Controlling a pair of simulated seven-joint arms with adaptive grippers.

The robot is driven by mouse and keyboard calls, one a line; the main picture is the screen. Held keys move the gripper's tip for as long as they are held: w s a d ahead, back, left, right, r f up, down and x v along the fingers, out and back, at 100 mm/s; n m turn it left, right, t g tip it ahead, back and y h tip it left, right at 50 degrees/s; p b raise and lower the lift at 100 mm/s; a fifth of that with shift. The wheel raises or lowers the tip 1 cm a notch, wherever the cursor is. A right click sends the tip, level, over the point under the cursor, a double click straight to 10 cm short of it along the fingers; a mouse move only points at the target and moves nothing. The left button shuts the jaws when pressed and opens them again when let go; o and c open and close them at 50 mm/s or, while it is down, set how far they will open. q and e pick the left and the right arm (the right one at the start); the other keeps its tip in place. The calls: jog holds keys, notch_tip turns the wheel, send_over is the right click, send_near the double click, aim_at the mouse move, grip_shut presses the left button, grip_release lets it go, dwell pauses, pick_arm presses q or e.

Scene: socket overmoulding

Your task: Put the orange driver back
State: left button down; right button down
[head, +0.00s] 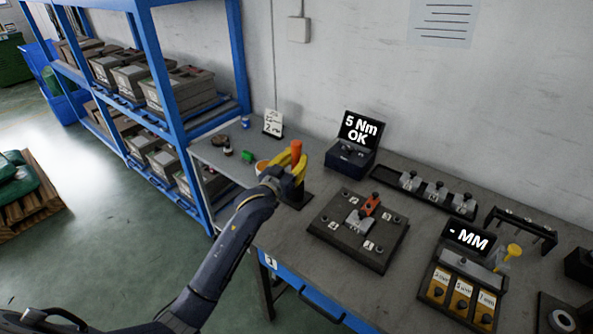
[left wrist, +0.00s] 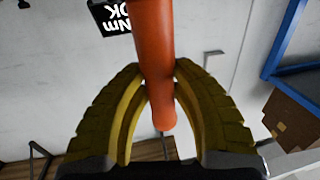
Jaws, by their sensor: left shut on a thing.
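My right gripper is in neither view.
A dark fixture plate (head: 358,228) with a red clamp is to the right. Small items, including a green one (head: 247,155), lie to the left.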

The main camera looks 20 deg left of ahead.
pick_arm(q)
jog(key=shift+f, duration=2.05)
jog(key=shift+f, duration=0.1)
jog(key=c, duration=1.2)
grip_release()
jog(key=shift+f, duration=0.1)
jog(key=v, duration=1.2)
